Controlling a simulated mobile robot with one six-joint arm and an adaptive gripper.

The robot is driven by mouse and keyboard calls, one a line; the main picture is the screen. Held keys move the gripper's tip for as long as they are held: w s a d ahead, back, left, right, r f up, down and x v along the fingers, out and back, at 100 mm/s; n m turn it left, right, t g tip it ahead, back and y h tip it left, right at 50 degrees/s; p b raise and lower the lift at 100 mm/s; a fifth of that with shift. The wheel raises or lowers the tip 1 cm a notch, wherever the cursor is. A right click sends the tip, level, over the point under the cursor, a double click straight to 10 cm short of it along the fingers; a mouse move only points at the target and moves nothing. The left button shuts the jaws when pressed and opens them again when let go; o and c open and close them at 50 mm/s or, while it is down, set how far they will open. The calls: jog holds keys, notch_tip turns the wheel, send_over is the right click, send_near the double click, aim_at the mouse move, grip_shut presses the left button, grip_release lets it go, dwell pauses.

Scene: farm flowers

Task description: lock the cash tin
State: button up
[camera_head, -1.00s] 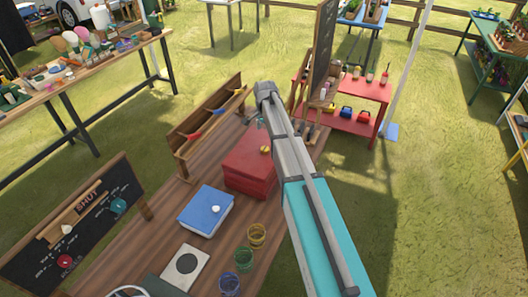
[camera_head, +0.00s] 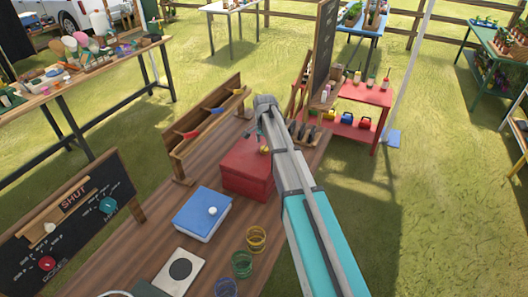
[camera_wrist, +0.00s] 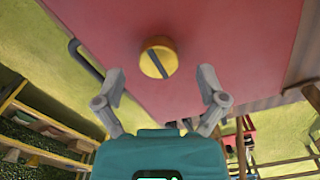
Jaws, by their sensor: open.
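The red cash tin (camera_head: 247,172) stands shut on the wooden table, partly hidden by my arm in the head view. Its red face (camera_wrist: 225,40) fills the upper part of the wrist view. A round yellow knob (camera_wrist: 158,58) with a dark slanted slot sits on that face. The knob also shows partly beside my arm in the head view (camera_head: 264,150). My gripper (camera_wrist: 162,75) is open and empty. Its two fingers stand wide on either side of the knob, apart from it in the picture. The exact gap in depth is unclear.
A wooden rack (camera_head: 205,130) is behind to the left, and a blackboard sign (camera_head: 72,222) reading SHUT is at the left edge.

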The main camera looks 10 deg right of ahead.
jog(key=shift+f+b, duration=0.6)
jog(key=shift+f, duration=0.2)
